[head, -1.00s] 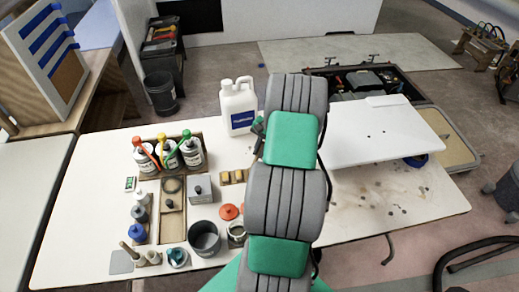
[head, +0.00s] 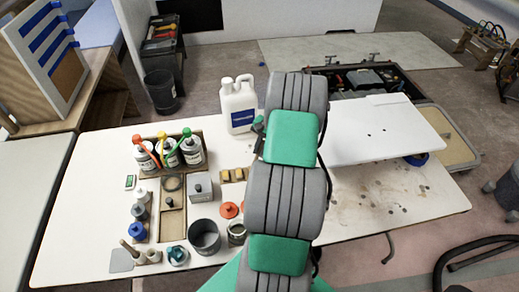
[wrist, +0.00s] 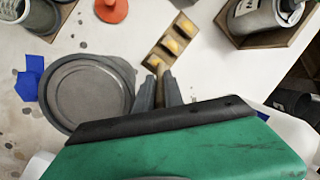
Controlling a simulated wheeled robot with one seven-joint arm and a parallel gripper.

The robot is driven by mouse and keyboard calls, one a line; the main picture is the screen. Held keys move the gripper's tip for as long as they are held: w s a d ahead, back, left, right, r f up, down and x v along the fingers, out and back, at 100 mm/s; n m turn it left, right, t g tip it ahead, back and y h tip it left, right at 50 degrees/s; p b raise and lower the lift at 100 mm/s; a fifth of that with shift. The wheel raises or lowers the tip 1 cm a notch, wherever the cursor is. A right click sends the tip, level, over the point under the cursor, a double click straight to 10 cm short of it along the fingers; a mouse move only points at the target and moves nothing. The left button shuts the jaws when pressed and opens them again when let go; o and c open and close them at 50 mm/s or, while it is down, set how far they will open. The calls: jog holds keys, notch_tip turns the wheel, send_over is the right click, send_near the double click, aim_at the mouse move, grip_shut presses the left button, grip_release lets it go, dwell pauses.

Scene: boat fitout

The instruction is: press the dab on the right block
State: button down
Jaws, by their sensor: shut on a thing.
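A short row of tan blocks with yellow dabs on top (head: 233,175) lies on the white table, just left of my arm in the head view. The row also shows in the wrist view (wrist: 171,42), running from upper right down toward my fingertips. My gripper (wrist: 159,92) is shut on a thin tan stick-like piece (wrist: 160,70), whose tip is close to the near end of the row. I cannot tell whether the tip touches a block. In the head view my arm hides the gripper.
A grey round pot (head: 204,236), an open tin (head: 236,232) and an orange lid (head: 228,210) stand near the blocks. A grey box (head: 199,187) and a wooden rack of bottles (head: 168,152) are to the left. A white jug (head: 238,105) stands behind.

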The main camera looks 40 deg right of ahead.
jog(key=shift+f, duration=0.55)
dwell(1.0)
